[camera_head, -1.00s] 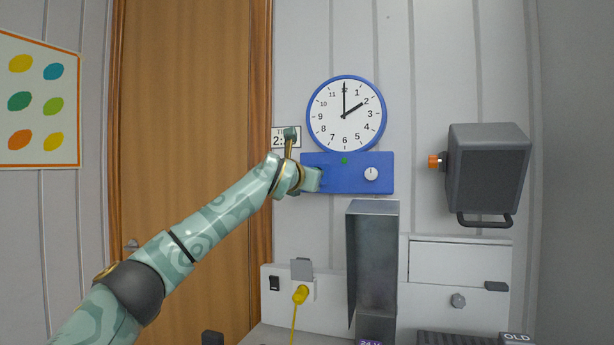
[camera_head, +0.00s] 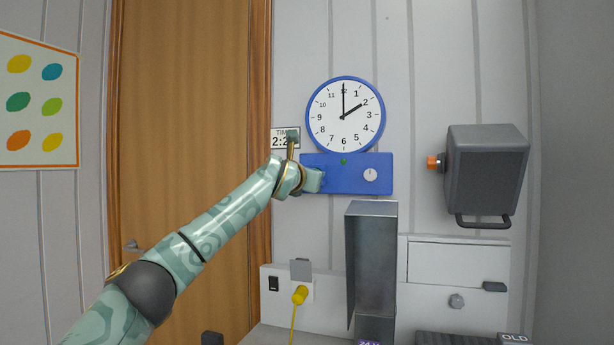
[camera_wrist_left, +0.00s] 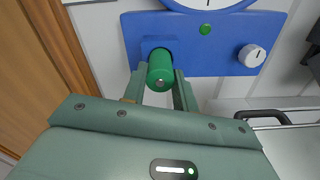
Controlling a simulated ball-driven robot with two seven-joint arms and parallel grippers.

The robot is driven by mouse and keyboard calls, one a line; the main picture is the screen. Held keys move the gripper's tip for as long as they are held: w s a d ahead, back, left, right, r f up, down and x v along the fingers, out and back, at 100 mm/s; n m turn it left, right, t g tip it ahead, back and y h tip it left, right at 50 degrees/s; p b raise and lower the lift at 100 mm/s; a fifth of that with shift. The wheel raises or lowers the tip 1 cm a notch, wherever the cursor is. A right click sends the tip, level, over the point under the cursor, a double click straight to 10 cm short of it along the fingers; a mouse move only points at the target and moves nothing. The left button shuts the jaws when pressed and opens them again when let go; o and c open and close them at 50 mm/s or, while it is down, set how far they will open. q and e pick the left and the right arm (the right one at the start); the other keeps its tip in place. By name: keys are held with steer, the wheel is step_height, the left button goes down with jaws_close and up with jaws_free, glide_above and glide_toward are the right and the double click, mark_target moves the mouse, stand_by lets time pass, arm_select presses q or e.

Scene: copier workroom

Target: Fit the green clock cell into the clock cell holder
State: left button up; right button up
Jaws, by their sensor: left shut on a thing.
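The green clock cell (camera_wrist_left: 160,72) is a short cylinder between the two fingers of my left gripper (camera_wrist_left: 160,88), which is shut on it. In the wrist view its far end meets a dark blue recess, the clock cell holder (camera_wrist_left: 159,44), on the left part of the blue panel (camera_wrist_left: 225,55). I cannot tell how deep the cell sits in it. In the head view my left gripper (camera_head: 314,181) is at the left end of the blue panel (camera_head: 345,180) below the clock (camera_head: 345,115), and it hides the cell and holder. My right gripper is not in view.
The panel carries a white knob (camera_head: 370,174) and a small green dot (camera_head: 344,161). A grey metal chute (camera_head: 371,260) stands below it. A dark grey box with a handle (camera_head: 487,170) is on the wall at right. A yellow plug (camera_head: 300,294) sits below left.

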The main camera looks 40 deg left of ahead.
arm_select(q)
steer(key=shift+w+a, duration=0.1)
steer(key=shift+w, duration=0.2)
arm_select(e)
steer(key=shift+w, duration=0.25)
arm_select(q)
steer(key=shift+p+x, duration=0.45)
steer(key=shift+x, duration=0.45)
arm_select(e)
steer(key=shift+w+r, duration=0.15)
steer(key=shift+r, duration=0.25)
arm_select(q)
steer(key=o, duration=1.1)
steer(key=shift+b+v, duration=1.9)
steer(key=shift+v, duration=6.2)
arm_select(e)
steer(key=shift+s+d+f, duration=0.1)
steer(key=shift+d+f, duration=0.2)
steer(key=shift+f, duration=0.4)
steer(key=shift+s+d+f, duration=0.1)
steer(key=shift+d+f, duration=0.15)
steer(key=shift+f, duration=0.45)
